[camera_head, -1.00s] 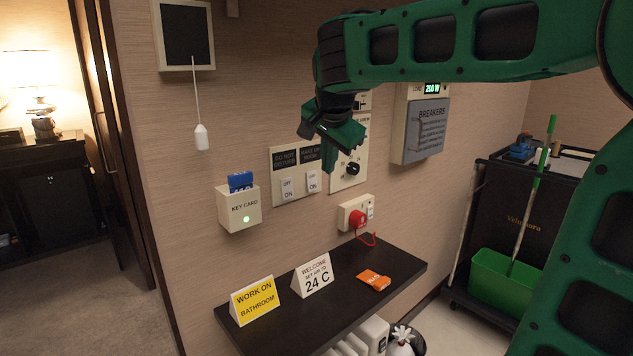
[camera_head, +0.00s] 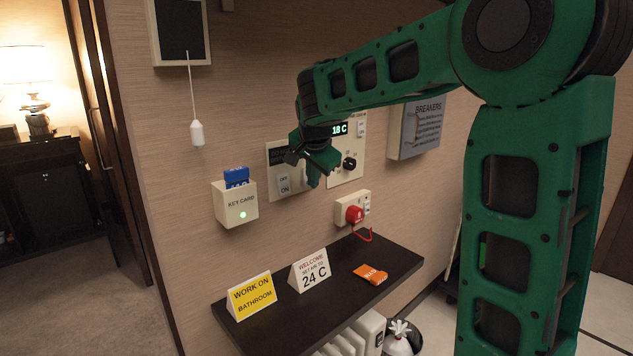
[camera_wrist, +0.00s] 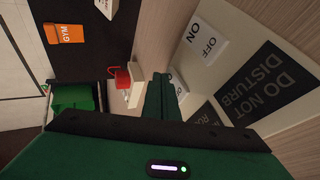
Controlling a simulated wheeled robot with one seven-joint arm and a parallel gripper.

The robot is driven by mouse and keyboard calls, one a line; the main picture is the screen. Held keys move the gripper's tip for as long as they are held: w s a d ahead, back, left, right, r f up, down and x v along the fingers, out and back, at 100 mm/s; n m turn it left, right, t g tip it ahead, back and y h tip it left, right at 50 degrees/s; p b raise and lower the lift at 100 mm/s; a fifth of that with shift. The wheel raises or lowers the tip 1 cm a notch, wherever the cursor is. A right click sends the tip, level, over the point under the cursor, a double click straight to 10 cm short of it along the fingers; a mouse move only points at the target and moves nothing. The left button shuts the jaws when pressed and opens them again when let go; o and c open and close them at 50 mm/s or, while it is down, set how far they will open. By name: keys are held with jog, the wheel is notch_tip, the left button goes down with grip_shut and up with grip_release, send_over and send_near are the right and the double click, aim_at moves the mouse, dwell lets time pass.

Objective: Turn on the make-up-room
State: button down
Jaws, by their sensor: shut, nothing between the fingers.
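The switch panel (camera_head: 275,160) is on the wall, with its left rocker (camera_head: 284,183) marked OFF and ON. In the wrist view the DO NOT DISTURB label (camera_wrist: 268,82) and its rocker (camera_wrist: 203,41) show. The make-up-room label (camera_wrist: 206,114) is partly hidden, with only "RO" readable. Its rocker (camera_wrist: 179,84) is partly covered by my fingers. My gripper (camera_head: 314,180) is shut and empty, just in front of the panel's right part; it also shows in the wrist view (camera_wrist: 163,82). I cannot tell whether it touches the rocker, or the rocker's position.
A key card holder (camera_head: 236,204) with a green light is to the left. A thermostat panel (camera_head: 345,170) and a red plug on a socket (camera_head: 354,212) are to the right.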

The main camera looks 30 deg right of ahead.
jog(key=shift+w, duration=0.15)
jog(key=shift+w+f, duration=0.1)
jog(key=shift+w, duration=0.05)
dwell(0.4)
